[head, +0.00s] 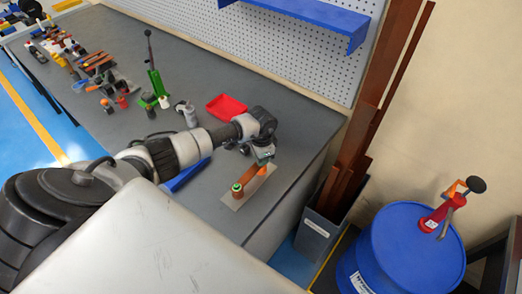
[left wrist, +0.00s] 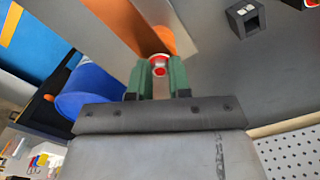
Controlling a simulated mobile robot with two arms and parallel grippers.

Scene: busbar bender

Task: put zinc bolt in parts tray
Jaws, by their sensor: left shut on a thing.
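My left gripper (head: 263,160) reaches over the right end of the bench, low above a pale plate with an orange-brown bar (head: 252,178) on it. In the left wrist view its green fingers (left wrist: 159,80) are shut on a small round red-and-white piece (left wrist: 160,66). I cannot tell whether this is the zinc bolt; most of it is hidden between the fingers. The orange bar (left wrist: 152,38) runs just beyond the fingertips. A red tray (head: 226,107), likely the parts tray, sits on the bench behind my left forearm. My right gripper is not in view.
A grey bottle (head: 189,117) and a green stand (head: 156,80) are left of the tray. Many tools (head: 90,65) lie at the bench's far left. A blue barrel (head: 400,250) and a bin of brown bars (head: 313,235) stand off the bench's right end. A blue shelf (head: 310,18) overhangs behind.

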